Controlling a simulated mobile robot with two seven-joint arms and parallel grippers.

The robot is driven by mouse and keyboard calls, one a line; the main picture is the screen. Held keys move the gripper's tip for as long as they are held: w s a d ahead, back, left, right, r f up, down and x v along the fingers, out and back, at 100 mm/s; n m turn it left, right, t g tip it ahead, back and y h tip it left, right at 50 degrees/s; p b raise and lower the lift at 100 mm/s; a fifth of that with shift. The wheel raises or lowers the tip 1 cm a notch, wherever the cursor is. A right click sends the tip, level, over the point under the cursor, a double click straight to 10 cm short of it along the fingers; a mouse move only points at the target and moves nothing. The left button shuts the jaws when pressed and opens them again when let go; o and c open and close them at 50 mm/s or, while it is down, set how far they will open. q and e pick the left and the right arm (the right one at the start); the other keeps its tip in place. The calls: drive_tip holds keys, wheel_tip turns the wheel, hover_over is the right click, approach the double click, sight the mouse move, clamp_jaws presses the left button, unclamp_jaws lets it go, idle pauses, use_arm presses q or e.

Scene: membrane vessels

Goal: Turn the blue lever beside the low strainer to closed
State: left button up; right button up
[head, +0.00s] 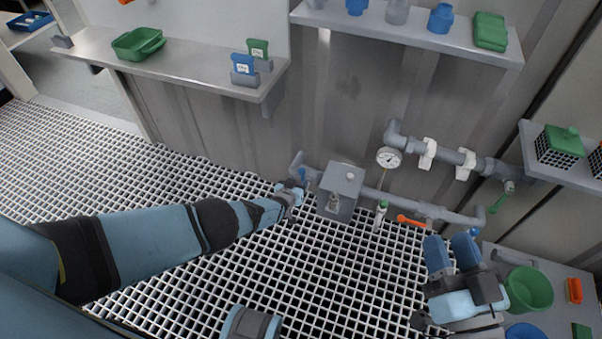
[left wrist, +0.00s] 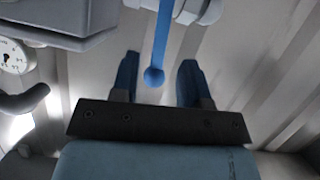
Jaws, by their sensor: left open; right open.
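The blue lever (head: 302,174) is on the low grey pipe, just left of a grey box-shaped body (head: 340,188) that looks like the strainer. In the left wrist view the lever (left wrist: 162,40) hangs from a pale fitting at the top and ends in a blue ball. My left gripper (head: 291,191) is at the lever. In the left wrist view its two blue fingers (left wrist: 156,82) are open, with the ball end between them and gaps on both sides. My right gripper (head: 452,252) is open and empty at the lower right, away from the lever.
A pressure gauge (head: 389,157), an orange lever (head: 411,221) and a green-capped fitting (head: 381,208) are along the pipes to the right. A green bucket (head: 529,288) stands beside my right gripper. Shelves (head: 180,66) are above. The grated floor (head: 150,180) is clear.

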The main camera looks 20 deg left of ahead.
use_arm(q)
drive_tip(key=p+v, duration=0.8)
drive_tip(key=shift+s+r, duration=0.2)
drive_tip(key=shift+s, duration=0.15)
use_arm(e)
drive_tip(key=s+d+f+g+h, duration=0.2)
drive_tip(key=d+f+g+h, duration=0.2)
drive_tip(key=f, duration=0.6)
drive_tip(key=shift+s+d+f+g+h, duration=0.15)
drive_tip(key=shift+s+d+g+h, duration=0.2)
drive_tip(key=shift+d+g, duration=0.35)
drive_tip(key=shift+w, duration=0.1)
